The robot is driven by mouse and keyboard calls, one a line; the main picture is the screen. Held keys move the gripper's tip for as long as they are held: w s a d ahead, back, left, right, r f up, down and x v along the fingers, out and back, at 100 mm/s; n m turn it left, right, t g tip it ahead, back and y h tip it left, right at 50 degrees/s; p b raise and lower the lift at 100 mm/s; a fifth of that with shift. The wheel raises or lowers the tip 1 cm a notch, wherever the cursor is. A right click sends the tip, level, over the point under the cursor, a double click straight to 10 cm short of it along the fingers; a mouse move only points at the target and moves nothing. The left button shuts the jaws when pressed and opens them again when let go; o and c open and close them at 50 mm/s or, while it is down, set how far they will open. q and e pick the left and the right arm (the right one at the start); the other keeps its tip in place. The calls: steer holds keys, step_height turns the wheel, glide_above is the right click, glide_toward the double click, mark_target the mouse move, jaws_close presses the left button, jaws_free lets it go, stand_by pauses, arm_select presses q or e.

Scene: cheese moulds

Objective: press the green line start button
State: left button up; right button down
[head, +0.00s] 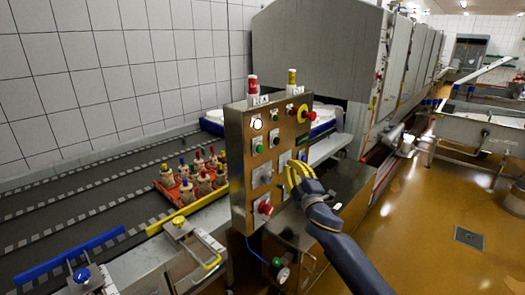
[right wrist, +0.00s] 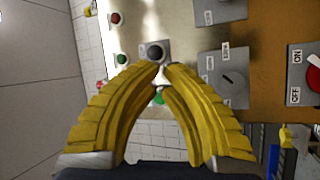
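The control panel (head: 240,180) is a metal box with several buttons and switches. A green button (head: 259,147) shows at its left side in the head view. In the right wrist view a green button (right wrist: 121,58) sits left of the fingertips, and another green piece (right wrist: 160,98) shows between the fingers. I cannot read which label is line start. My right gripper (head: 293,167) has yellow curved fingers and is in front of the panel's lower right part. Its fingertips, also in the right wrist view (right wrist: 163,68), are together with nothing held. Contact with the panel cannot be told. My left gripper is out of view.
A red crate of bottles (head: 190,183) stands on the conveyor (head: 60,197) at left. The orange floor (head: 420,235) at right is mostly open.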

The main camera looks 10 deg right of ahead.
mark_target(259, 149)
steer(key=s+r+n+t, duration=0.1)
steer(key=s+r, duration=0.2)
steer(key=r, duration=0.2)
steer(key=shift+s+a+r, duration=0.3)
steer(key=shift+s+a, duration=0.1)
steer(key=shift+w, duration=0.1)
steer(key=w+a, duration=0.5)
steer(key=w, duration=0.2)
stand_by(0.4)
steer(key=shift+w, duration=0.2)
stand_by(1.4)
steer(key=shift+w+a, duration=0.2)
steer(key=shift+a, duration=0.05)
